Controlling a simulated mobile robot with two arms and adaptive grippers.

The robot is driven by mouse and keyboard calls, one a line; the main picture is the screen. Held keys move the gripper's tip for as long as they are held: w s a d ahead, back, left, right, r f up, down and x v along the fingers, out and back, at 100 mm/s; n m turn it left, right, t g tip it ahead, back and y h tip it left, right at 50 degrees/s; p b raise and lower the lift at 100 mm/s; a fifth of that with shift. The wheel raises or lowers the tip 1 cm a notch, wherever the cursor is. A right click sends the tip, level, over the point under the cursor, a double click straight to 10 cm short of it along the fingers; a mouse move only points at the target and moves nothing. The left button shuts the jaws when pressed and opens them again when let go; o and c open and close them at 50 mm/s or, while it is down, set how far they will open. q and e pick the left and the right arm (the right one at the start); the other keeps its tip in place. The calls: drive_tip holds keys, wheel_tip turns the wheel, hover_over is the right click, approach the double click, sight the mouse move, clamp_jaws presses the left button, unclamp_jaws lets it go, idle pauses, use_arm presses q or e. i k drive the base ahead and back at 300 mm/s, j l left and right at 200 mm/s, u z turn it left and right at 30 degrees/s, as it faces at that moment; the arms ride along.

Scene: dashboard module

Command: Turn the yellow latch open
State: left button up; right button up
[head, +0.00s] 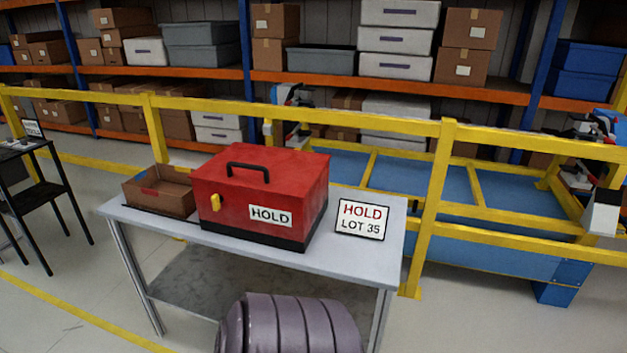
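The yellow latch (215,202) is on the front face of a red box (300,175), left of a white label reading HOLD. It looks upright, taller than wide; its exact turn is too small to tell. The box has a black handle (248,168) on its lid and a dark base. The lid looks closed. The box stands on a grey table (340,258). I make out neither of my grippers in the head view, and nothing is touching the latch or the box.
An open brown carton (160,205) sits left of the box. A HOLD LOT 35 sign (361,220) stands to its right. A yellow railing (380,117) runs behind the table. A grey ribbed shape (290,325) fills the bottom centre. A black stand (38,190) is at left.

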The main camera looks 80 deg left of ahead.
sight(217, 199)
drive_tip(key=i+u, duration=0.1)
drive_tip(key=u, duration=0.3)
drive_tip(key=i+l+u, duration=0.1)
drive_tip(key=u, duration=0.3)
drive_tip(key=l+u, duration=0.2)
drive_tip(key=u, duration=2.05)
drive_tip(key=i+j, duration=0.15)
drive_tip(key=j, duration=0.2)
